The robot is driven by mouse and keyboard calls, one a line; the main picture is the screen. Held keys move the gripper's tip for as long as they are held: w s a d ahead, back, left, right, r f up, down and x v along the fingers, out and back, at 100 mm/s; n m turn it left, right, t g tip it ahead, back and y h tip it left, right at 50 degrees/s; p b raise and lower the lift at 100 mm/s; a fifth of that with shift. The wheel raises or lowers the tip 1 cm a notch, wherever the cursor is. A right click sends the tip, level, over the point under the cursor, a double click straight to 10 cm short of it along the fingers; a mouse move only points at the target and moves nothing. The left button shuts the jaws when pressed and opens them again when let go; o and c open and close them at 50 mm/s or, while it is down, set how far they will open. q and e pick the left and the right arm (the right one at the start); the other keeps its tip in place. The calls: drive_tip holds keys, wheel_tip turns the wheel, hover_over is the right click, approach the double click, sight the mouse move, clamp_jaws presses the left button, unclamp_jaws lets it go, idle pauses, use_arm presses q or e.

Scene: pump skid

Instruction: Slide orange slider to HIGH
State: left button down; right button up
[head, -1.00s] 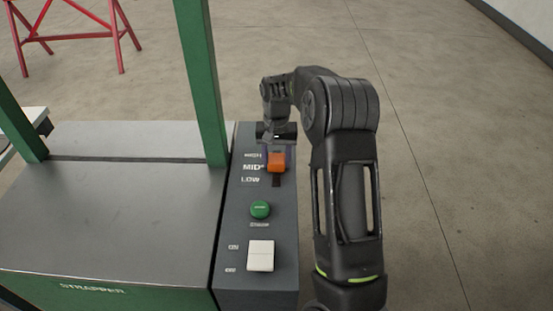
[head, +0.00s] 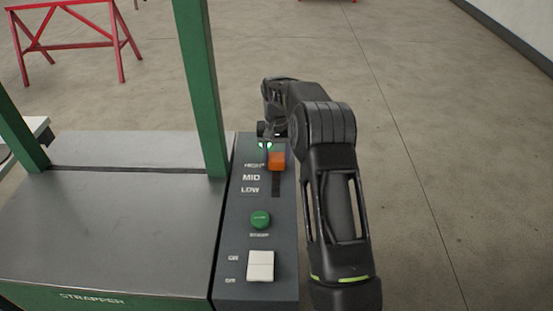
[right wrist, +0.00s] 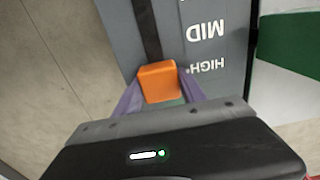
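The orange slider (head: 277,161) sits in a dark slot on the grey control panel (head: 240,205), beside the HIGH label (head: 253,165). The empty slot shows below it, beside MID and LOW. My right gripper (right wrist: 160,84) reaches it from the far end of the panel. In the right wrist view the orange slider (right wrist: 158,82) is between the two purplish fingers, which lie against its sides, level with the HIGH label (right wrist: 207,66). In the head view the fingertips are mostly hidden. My left gripper is not in view.
A green button (head: 260,220) and a white rocker switch (head: 260,265) are on the panel nearer to me. The metal strapper table (head: 110,220) and a green post (head: 203,90) stand left of the panel. The floor to the right is clear.

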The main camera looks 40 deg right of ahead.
sight(277, 156)
drive_tip(key=o, duration=0.5)
drive_tip(key=shift+w+d, duration=0.1)
drive_tip(key=shift+w, duration=0.05)
drive_tip(key=shift+c, duration=0.2)
drive_tip(key=shift+r, duration=0.15)
wheel_tip(277, 156, up, 8)
drive_tip(key=shift+f+b, duration=0.2)
drive_tip(key=shift+b, duration=0.4)
